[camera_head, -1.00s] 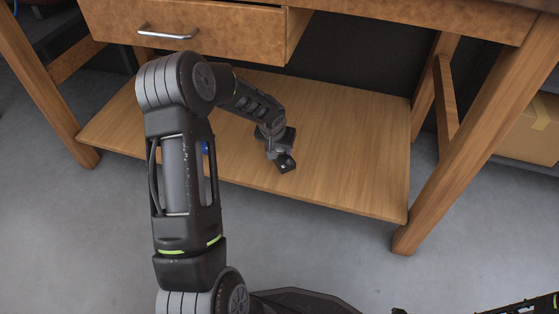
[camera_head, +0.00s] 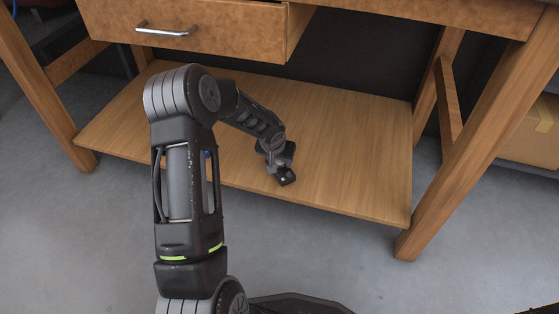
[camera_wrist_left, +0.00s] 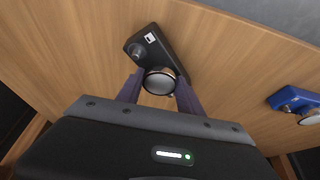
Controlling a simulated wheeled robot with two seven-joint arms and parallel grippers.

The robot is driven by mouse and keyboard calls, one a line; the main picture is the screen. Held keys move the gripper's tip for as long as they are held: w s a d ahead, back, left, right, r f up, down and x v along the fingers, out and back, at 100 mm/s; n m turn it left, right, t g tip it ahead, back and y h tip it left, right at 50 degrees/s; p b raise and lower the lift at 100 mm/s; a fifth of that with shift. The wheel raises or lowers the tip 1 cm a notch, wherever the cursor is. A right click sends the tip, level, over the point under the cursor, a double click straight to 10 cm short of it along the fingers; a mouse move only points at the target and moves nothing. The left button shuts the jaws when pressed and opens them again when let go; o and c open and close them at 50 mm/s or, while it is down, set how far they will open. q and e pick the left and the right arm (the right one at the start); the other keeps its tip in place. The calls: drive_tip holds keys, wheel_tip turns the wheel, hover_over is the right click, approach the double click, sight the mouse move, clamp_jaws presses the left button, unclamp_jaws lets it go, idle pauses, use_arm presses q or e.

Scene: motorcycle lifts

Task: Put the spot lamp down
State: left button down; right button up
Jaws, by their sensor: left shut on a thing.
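The spot lamp (camera_wrist_left: 160,52) has a dark rectangular body and a round silver-rimmed head. In the left wrist view, my left gripper (camera_wrist_left: 158,90) is shut on it, with the round head between the fingers. In the head view, the lamp (camera_head: 286,176) is a small black block at the end of my left arm, over the front part of the wooden lower shelf (camera_head: 350,160). My left gripper (camera_head: 277,164) is small and partly hidden there. I cannot tell whether the lamp touches the shelf. My right gripper is not in view.
A blue object with a round silver part (camera_wrist_left: 297,102) lies on the shelf, mostly hidden by my arm in the head view. A drawer (camera_head: 190,28) is above, and wooden legs (camera_head: 465,150) stand at the sides. The shelf's right part is clear.

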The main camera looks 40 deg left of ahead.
use_arm(q)
drive_tip(key=c, duration=0.8)
unclamp_jaws()
drive_tip(key=shift+f, duration=0.1)
drive_tip(key=shift+o, duration=0.2)
drive_tip(key=p+v, duration=0.5)
drive_tip(key=v, duration=0.7)
